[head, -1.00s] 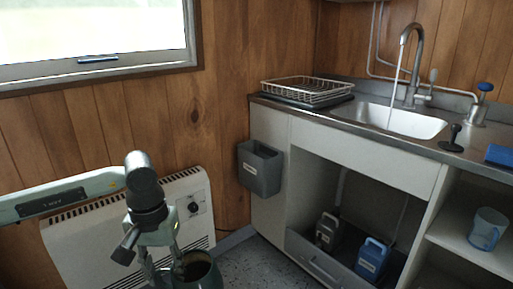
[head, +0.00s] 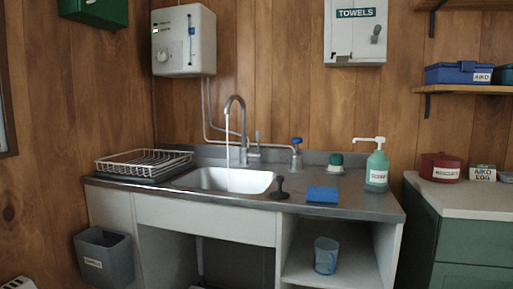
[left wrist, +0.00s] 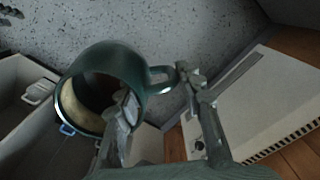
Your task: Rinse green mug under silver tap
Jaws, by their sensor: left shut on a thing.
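The silver tap (head: 237,103) rises behind the sink basin (head: 222,180) in the head view, and a thin stream of water falls from it into the basin. The dark green mug (left wrist: 118,66) is in the left wrist view, tilted with its mouth towards the lower left. The inside is brownish with a pale patch. My left gripper (left wrist: 155,88) is shut on the mug, with one finger at its mouth and the other by its handle. The mug and both grippers are out of the head view.
A dish rack (head: 143,163) stands left of the sink. A black plunger-like item (head: 281,188), a blue sponge or cloth (head: 322,194) and a green soap bottle (head: 377,168) stand to the right. A grey bin (head: 104,257) hangs at the counter's left side.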

